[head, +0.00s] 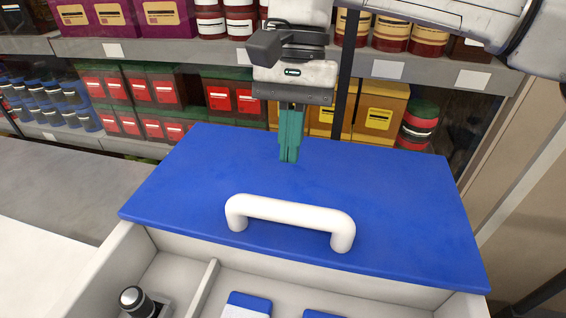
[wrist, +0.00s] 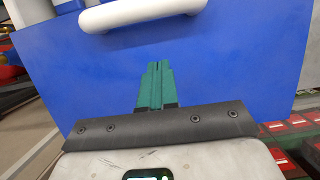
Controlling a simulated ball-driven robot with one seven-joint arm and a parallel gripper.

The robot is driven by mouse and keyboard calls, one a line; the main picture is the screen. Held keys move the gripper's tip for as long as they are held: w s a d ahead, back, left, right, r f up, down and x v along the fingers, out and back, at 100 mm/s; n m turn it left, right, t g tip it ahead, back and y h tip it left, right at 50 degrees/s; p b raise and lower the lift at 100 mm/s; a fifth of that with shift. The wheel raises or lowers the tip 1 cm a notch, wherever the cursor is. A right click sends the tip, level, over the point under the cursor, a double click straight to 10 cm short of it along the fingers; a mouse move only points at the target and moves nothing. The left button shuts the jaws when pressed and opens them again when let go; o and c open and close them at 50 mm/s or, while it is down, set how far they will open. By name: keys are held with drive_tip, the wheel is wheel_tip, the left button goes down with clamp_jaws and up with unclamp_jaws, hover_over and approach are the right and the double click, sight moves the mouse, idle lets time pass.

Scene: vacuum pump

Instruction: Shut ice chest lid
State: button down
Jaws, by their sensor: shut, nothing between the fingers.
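The ice chest (head: 103,268) is pale, and its near part is open, showing inner compartments. Its blue lid (head: 400,195) lies behind the opening and carries a white bar handle (head: 290,211) along its near edge. The lid fills much of the wrist view (wrist: 235,65), with the handle (wrist: 130,12) at the top. My gripper (head: 289,160) has green fingers, shut together with nothing between them. It points down at the far half of the lid, behind the handle. The fingers also show in the wrist view (wrist: 157,66). I cannot tell whether the tips touch the lid.
Inside the chest are a dark bottle with a silver cap (head: 137,301) and blue-and-white items (head: 247,304). Shelves with red boxes (head: 160,90), yellow boxes (head: 378,112) and jars stand close behind the lid. A grey surface (head: 70,185) at the left is clear.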

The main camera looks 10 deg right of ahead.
drive_tip(key=shift+s+a+f+p, duration=0.2)
drive_tip(key=shift+s+a+f, duration=0.05)
drive_tip(key=shift+s, duration=0.4)
drive_tip(key=shift+s+a+f+p, duration=0.15)
drive_tip(key=shift+s+a+f, duration=0.15)
drive_tip(key=shift+s, duration=0.4)
drive_tip(key=shift+s+a+f+p, duration=0.2)
drive_tip(key=shift+s+a+f, duration=0.05)
drive_tip(key=shift+s, duration=0.4)
drive_tip(key=shift+s, duration=0.2)
drive_tip(key=s+a+b, duration=0.3)
drive_tip(key=s+a, duration=0.1)
drive_tip(key=s, duration=0.6)
drive_tip(key=s+a+b, duration=0.4)
drive_tip(key=s, duration=0.6)
drive_tip(key=shift+s+a, duration=0.2)
drive_tip(key=shift+s, duration=0.2)
